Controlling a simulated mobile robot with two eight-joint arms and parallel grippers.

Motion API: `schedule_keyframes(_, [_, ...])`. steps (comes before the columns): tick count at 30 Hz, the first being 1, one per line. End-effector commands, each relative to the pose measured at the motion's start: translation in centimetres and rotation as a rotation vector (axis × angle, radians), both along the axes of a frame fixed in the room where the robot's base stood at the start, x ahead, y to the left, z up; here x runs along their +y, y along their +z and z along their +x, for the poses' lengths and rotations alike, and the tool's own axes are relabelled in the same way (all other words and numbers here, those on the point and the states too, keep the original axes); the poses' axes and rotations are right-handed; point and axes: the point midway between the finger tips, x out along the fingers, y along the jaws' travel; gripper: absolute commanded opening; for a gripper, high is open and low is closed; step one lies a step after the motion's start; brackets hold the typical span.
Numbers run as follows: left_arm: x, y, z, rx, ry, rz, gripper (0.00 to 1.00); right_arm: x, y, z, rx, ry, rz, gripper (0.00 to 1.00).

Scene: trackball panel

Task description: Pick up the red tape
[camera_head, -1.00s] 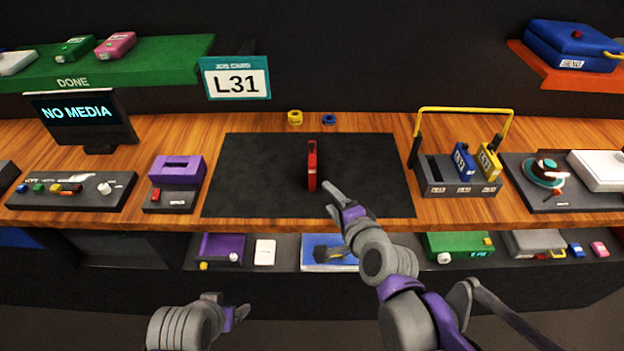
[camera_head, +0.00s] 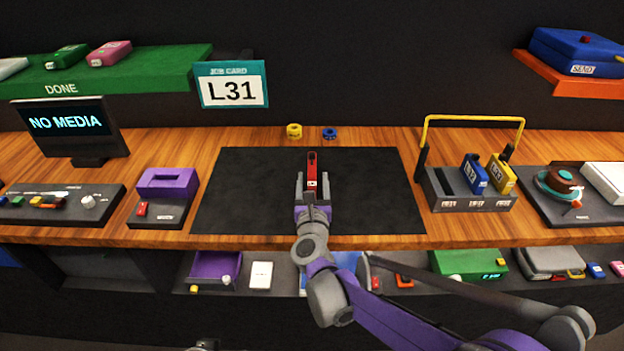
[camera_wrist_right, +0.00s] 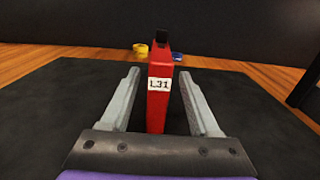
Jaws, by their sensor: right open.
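The red tape (camera_head: 312,170) is a narrow upright red block with a black top and a white label. It stands on the black mat (camera_head: 250,190) in the middle of the counter. In the right wrist view the tape (camera_wrist_right: 160,110) shows its label reading L31. My right gripper (camera_head: 313,180) is open, with one finger on each side of the tape. In the right wrist view a gap shows between the tape and each finger of my right gripper (camera_wrist_right: 162,88). My left gripper cannot be made out in the head view.
A yellow ring (camera_head: 294,131) and a blue ring (camera_head: 330,133) lie behind the mat. A rack (camera_head: 465,203) with a yellow handle holds blue and yellow tapes at right. A purple-topped device (camera_head: 165,185) stands at left. The mat around the tape is clear.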

Motion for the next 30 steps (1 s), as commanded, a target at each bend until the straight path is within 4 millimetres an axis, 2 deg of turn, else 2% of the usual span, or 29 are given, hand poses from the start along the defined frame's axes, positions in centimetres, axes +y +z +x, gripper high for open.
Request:
schedule_keyframes(5, [0.0,0.2,0.0,0.000,0.000,0.000,0.82,0.0,0.4,1.3,0.000,-0.001,-0.001,0.62])
schedule_keyframes(12, [0.0,0.4,0.0,-0.001,0.000,0.000,0.82,0.2,0.9,4.8,0.000,-0.001,-0.001,0.62])
schedule_keyframes(20, [0.0,0.4,0.0,-0.001,0.000,0.000,0.82,0.2,0.9,5.2,0.000,0.000,-0.002,0.62])
schedule_keyframes(30, [0.0,0.4,0.0,-0.001,0.000,0.000,0.82,0.2,0.9,5.2,0.000,0.000,-0.002,0.01])
